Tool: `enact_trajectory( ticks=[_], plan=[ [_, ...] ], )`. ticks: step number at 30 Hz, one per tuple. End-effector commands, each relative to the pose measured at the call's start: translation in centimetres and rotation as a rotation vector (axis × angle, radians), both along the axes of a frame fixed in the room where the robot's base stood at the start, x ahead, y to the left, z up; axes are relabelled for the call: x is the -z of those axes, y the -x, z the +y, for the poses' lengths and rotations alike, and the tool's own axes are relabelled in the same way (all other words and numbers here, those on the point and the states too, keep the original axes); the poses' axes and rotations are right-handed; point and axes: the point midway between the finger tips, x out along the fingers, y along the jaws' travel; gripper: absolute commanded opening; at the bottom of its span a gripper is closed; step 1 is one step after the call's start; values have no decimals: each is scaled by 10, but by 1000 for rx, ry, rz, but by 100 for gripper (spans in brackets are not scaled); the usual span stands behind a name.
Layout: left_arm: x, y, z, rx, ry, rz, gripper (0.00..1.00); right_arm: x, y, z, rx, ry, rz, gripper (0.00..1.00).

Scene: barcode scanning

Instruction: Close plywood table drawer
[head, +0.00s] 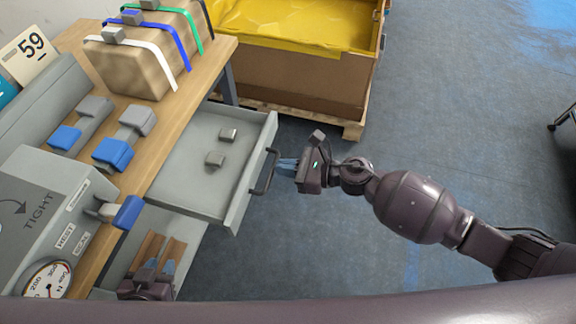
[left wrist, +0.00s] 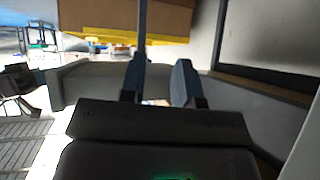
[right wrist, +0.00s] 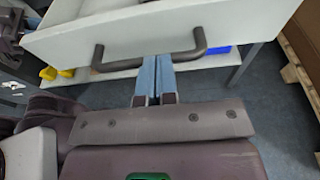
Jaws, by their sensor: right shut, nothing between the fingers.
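The plywood table (head: 215,62) has a grey drawer (head: 185,185) pulled out on its right side. Two small metal pieces lie in the drawer. Its dark bar handle (head: 265,172) is on the front panel, and it also shows in the right wrist view (right wrist: 150,60). My right gripper (head: 287,166) is shut and empty, its blue fingertips (right wrist: 156,78) right at the handle, in front of the drawer panel; contact is not clear. My left gripper (head: 158,269) is low beside the table, below the drawer, with fingers apart and empty in the left wrist view (left wrist: 160,82).
On the tabletop stand a strapped cardboard box (head: 150,50), blue-and-grey clamps (head: 122,140) and a grey gauge box (head: 50,215). A yellow-lined crate (head: 300,65) on a pallet is behind the drawer.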

Motion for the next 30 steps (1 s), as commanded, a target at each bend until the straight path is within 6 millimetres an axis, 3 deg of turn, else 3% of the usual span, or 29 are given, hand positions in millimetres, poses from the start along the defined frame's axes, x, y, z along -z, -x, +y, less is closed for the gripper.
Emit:
enact_trajectory(
  ticks=[6, 11, 30],
  plan=[
    [1, 1, 2, 7, -8, 3, 30, 0, -1, 3, 0, -1, 0, 0],
    [3, 2, 4, 11, -12, 8, 30, 0, -5, 18, -3, -2, 0, 0],
    [17, 2, 0, 5, -3, 23, 30, 2, -50, 160, -2, -2, 4, 0]
  ],
)
